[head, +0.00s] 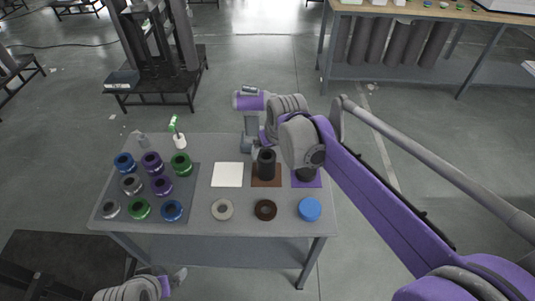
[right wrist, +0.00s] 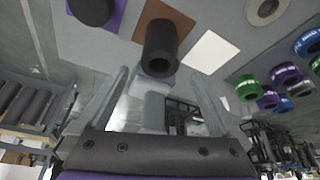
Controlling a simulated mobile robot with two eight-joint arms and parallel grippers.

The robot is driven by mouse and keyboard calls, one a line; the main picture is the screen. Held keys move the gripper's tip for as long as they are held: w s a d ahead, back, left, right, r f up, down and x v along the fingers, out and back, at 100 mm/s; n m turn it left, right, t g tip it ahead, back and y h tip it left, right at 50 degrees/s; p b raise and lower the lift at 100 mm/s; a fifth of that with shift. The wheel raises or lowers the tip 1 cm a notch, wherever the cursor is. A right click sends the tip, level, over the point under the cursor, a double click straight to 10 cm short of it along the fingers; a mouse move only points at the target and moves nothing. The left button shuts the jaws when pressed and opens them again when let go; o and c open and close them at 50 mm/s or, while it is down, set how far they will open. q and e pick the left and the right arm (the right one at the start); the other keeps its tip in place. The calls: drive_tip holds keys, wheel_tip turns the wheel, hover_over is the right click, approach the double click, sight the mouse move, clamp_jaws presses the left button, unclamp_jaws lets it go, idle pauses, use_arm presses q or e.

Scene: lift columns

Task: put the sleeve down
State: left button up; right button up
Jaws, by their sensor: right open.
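A black sleeve (head: 266,163) stands upright on a brown square mat (head: 267,183). It also shows in the right wrist view (right wrist: 160,48), beyond the fingertips and apart from them. A second black cylinder (head: 306,175) stands on a purple mat (head: 308,184), partly hidden by my right arm; it shows too in the right wrist view (right wrist: 92,10). My right gripper (head: 248,143) is near the table's far edge, behind the sleeve. Its two fingers (right wrist: 157,90) are spread, with nothing held between them. My left gripper (head: 179,275) is low in front of the table, too small to judge.
A white square (head: 227,174) lies left of the brown mat. A grey ring (head: 222,209), a brown ring (head: 265,210) and a blue disc (head: 310,209) lie in front. Several coloured rings sit on a dark mat (head: 190,205) at left. A white-and-green bottle (head: 179,140) stands at the back.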

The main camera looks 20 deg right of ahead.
drive_tip(key=s+d+f, duration=0.1)
drive_tip(key=s+f, duration=0.3)
drive_tip(key=s, duration=0.8)
drive_tip(key=s+d+f+m, duration=0.1)
drive_tip(key=s+f, duration=0.3)
drive_tip(key=s, duration=0.8)
drive_tip(key=shift+s+d+t+h, duration=0.3)
drive_tip(key=shift+s+t, duration=0.05)
drive_tip(key=shift+t, duration=0.05)
